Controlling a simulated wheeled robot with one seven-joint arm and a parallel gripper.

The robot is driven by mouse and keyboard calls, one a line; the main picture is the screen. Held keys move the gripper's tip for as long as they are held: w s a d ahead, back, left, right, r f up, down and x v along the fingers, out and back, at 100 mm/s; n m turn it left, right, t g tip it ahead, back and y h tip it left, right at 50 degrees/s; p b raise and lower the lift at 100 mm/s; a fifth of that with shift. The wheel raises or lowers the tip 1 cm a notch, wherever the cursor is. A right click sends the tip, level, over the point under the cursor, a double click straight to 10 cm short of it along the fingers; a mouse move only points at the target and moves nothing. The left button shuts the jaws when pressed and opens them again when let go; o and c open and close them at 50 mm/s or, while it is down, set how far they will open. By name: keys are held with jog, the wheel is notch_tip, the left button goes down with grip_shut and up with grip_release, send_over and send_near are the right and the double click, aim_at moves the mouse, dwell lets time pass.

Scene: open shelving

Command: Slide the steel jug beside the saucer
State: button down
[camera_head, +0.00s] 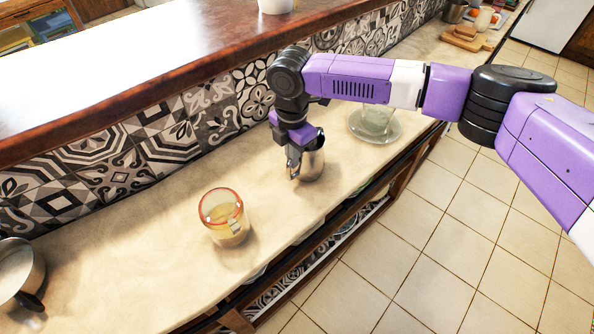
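The steel jug (315,163) stands upright on the narrow stone counter, just in front of the saucer on the picture's left side. A clear saucer (392,134) lies further right along the counter, with a pale glass cup (375,119) on it. A short stretch of bare counter separates jug and saucer. My gripper (294,170) points down at the left side of the jug and covers part of it. Its fingers are small and overlap the jug, so I cannot tell whether they grip it or only touch it.
A glass with an orange rim (223,215) stands on the counter to the left. A metal pot (18,272) is at the lower left. A tiled wall (120,165) runs behind the counter. The counter's open front edge lies close to the jug.

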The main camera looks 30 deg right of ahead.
jog(key=w+d+b, duration=0.1)
jog(key=w+d, duration=0.1)
jog(key=d, duration=0.9)
